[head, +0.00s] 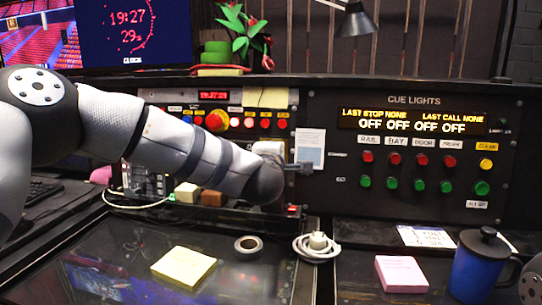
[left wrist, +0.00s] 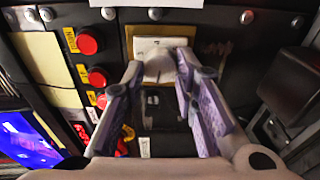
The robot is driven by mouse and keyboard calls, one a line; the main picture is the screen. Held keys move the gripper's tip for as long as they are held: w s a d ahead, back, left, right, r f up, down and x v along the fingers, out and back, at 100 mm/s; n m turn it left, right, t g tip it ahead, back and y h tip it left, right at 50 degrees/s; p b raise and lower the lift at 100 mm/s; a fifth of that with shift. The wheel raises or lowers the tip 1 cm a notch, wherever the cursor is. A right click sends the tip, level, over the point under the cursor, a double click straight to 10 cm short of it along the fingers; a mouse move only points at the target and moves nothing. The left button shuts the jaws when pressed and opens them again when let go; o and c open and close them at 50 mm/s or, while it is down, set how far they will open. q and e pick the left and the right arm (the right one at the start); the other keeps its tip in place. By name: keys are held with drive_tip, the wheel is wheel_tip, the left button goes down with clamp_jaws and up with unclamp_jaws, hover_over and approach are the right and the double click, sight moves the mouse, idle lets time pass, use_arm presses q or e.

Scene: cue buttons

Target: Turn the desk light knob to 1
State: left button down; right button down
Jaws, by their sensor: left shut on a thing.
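The desk light knob (left wrist: 158,68) is a pale round knob on a white plate (left wrist: 160,43) with a brownish backing, at the top middle of the left wrist view. My left gripper (left wrist: 160,75) has its two fingers on either side of the knob and is shut on it. In the head view my left arm reaches across to the panel, and the left gripper (head: 298,168) shows only as a dark tip at its end. The arm hides the knob there. I cannot read the knob's setting.
Red buttons (left wrist: 88,41) line the panel close beside the left gripper. The cue lights panel (head: 412,103) is to the right.

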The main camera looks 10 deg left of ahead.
idle(0.4)
use_arm(q)
drive_tip(key=c, duration=1.3)
unclamp_jaws()
drive_tip(key=v, duration=1.2)
